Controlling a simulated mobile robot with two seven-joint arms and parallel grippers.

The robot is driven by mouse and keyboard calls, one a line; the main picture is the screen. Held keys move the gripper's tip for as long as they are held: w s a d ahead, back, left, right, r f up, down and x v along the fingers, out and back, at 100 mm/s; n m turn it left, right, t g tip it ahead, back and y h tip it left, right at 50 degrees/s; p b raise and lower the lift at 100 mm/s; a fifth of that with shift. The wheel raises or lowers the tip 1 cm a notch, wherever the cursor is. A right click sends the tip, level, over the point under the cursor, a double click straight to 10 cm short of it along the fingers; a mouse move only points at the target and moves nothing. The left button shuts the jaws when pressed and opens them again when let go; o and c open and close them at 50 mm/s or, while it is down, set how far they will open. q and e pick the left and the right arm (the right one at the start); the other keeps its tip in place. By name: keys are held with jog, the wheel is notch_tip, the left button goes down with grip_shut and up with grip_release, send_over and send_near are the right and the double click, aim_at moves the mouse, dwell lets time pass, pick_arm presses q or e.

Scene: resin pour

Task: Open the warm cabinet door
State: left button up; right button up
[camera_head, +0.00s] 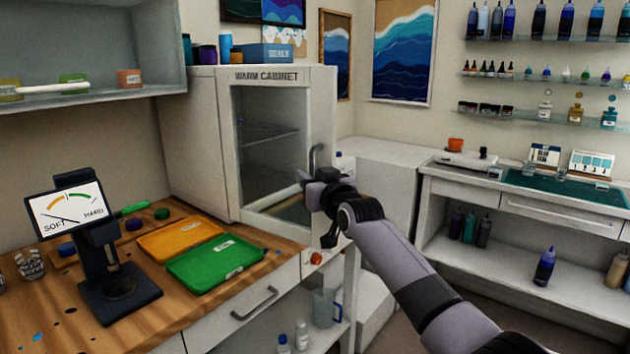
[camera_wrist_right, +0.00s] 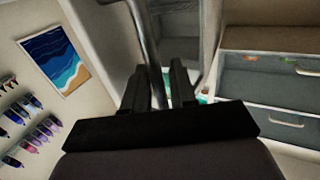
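The warm cabinet (camera_head: 196,130) is a white box labelled "WARM CABINET" at the back of the wooden bench. Its door (camera_head: 322,115) has a glass window with a shelf showing behind it, and looks closed. The grey bar handle (camera_head: 314,160) is on the door's right side. My right gripper (camera_head: 318,180) is at the lower part of the handle. In the right wrist view the handle bar (camera_wrist_right: 148,40) runs between the two dark fingers (camera_wrist_right: 161,85), with a small gap visible on one side. The fingers stand apart. My left gripper is not in view.
A green tray (camera_head: 215,262) and a yellow tray (camera_head: 180,238) lie on the bench (camera_head: 60,300) before the cabinet. A gauge stand (camera_head: 115,285) is at front left. A blue box (camera_head: 265,53) sits on the cabinet. A side counter (camera_head: 530,187) stands at right.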

jog(key=shift+a+f, duration=0.15)
jog(key=shift+a, duration=0.05)
dwell(0.3)
jog(key=shift+s+d, duration=0.1)
jog(key=shift+s, duration=0.05)
jog(key=v, duration=0.6)
jog(key=shift+s+d, duration=0.15)
jog(key=shift+s, duration=0.2)
dwell(0.5)
